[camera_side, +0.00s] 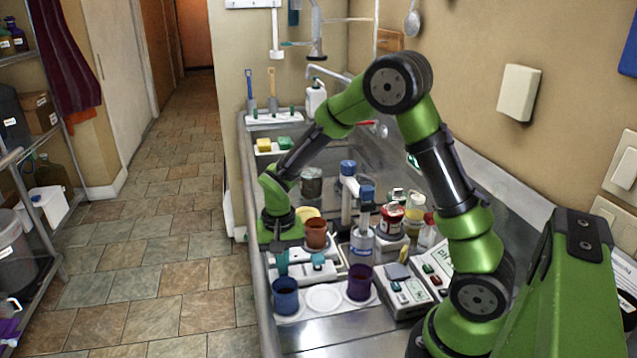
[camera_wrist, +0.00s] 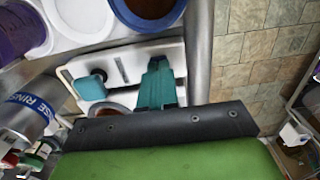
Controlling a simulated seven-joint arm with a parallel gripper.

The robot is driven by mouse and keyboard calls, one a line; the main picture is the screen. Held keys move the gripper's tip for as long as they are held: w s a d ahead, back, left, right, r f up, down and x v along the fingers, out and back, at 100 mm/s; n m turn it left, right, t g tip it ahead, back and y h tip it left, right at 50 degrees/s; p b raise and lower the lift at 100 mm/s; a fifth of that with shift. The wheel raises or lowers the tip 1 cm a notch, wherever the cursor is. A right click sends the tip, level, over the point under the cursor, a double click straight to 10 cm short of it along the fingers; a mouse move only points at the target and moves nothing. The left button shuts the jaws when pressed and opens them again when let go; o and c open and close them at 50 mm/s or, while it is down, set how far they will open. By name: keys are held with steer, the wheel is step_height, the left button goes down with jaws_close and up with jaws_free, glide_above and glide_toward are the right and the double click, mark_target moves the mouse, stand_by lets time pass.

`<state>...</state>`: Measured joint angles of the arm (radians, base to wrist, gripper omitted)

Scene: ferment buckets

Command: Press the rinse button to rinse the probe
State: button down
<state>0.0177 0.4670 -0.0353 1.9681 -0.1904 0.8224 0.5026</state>
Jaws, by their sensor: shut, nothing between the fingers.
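My gripper (camera_side: 282,262) is shut and empty, its teal fingers (camera_wrist: 158,88) pointing down over one end of a white panel (camera_wrist: 140,57). I cannot tell whether the tips touch it. A square teal button-like piece (camera_wrist: 90,88) stands on the panel beside the fingers; it also shows in the side view (camera_side: 317,260). No label on it is readable, so I cannot confirm it is the rinse button. A cylinder with a blue RINSE label (camera_wrist: 33,108) stands at the left of the wrist view; it seems to be the one behind the panel (camera_side: 361,243). I cannot make out the probe.
A blue cup (camera_side: 285,299), a white disc (camera_side: 323,297) and a purple cup (camera_side: 360,284) stand in front of the panel. A brown cup (camera_side: 316,235) stands close behind it. Meters (camera_side: 405,293) sit to the right. The counter edge and tiled floor (camera_side: 150,290) lie left.

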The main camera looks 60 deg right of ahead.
steer(key=shift+r, duration=3)
